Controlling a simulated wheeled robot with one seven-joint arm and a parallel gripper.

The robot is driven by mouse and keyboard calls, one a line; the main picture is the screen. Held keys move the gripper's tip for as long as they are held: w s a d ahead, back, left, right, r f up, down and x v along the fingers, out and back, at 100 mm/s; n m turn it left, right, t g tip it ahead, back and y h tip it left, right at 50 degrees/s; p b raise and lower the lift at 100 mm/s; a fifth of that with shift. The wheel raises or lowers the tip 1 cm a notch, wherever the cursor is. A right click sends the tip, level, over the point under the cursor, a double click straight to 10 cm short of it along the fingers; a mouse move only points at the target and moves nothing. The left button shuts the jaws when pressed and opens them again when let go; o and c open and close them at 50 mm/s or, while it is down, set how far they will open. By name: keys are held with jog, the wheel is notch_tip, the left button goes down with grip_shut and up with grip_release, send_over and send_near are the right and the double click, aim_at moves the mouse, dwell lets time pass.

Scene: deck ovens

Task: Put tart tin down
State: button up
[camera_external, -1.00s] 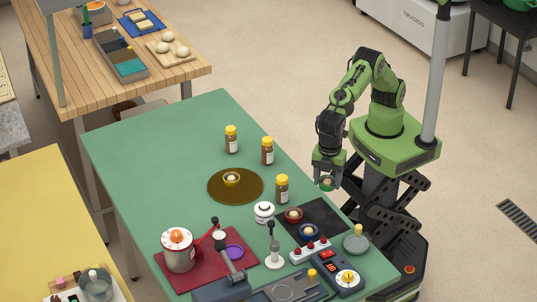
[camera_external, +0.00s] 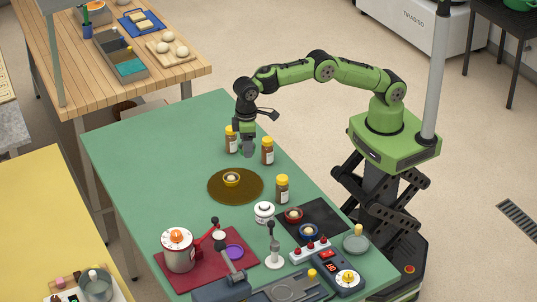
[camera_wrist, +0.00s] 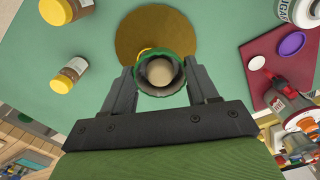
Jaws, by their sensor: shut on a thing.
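My gripper (camera_external: 248,151) is shut on a green-rimmed tart tin (camera_wrist: 179,64) with a pale ball of dough (camera_wrist: 159,72) in it. The two fingers (camera_wrist: 160,88) grip the tin from either side in the wrist view. In the external view the tin is not clearly visible at the fingertips. The gripper points down above the green table. A round brown mat (camera_external: 221,193) lies in front of it, carrying a yellow tart tin (camera_external: 232,183) with pale filling. In the wrist view the held tin hides most of the yellow one.
Yellow-capped jars (camera_external: 231,140) stand close by the gripper, with another (camera_external: 267,151) to its right and one (camera_external: 282,189) right of the mat. Red (camera_external: 293,217) and blue (camera_external: 308,234) tins sit on a black mat (camera_external: 326,217). The table's left part is clear.

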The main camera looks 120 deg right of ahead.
aim_at(249, 188)
jog(key=f+b, duration=0.1)
jog(key=f, duration=1.4)
jog(key=shift+a, duration=0.2)
jog(key=shift+f, duration=0.1)
jog(key=o, duration=1)
jog(key=shift+o, duration=0.2)
